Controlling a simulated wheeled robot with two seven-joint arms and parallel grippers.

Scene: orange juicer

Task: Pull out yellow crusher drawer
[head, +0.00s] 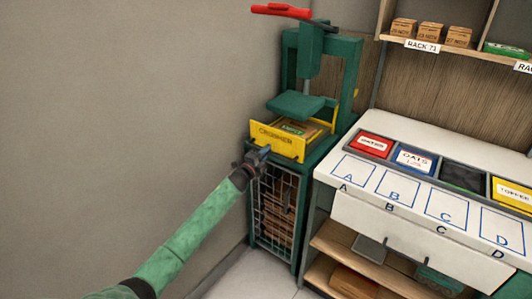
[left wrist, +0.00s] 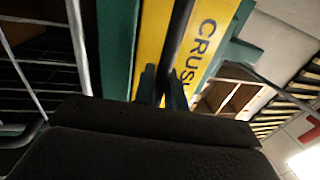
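The green crusher press (head: 305,60) stands against the wall, with a red lever (head: 281,11) on top. Its yellow drawer (head: 278,141), marked "CRUSHER", sits under the green press plate (head: 296,106). A brown box with a green label (head: 294,128) shows behind the drawer front. My left gripper (head: 264,150) is at the drawer's lower front. In the left wrist view, its two dark fingers (left wrist: 162,86) are close together on either side of the drawer's dark bar handle (left wrist: 180,32), and appear shut on it. My right gripper is out of view.
A wire-fronted cage (head: 275,200) is below the drawer. A white counter (head: 345,207) with marked squares and labelled bins stands close on the right. Shelves with small boxes (head: 404,27) are above it. Floor is visible in front of the cage.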

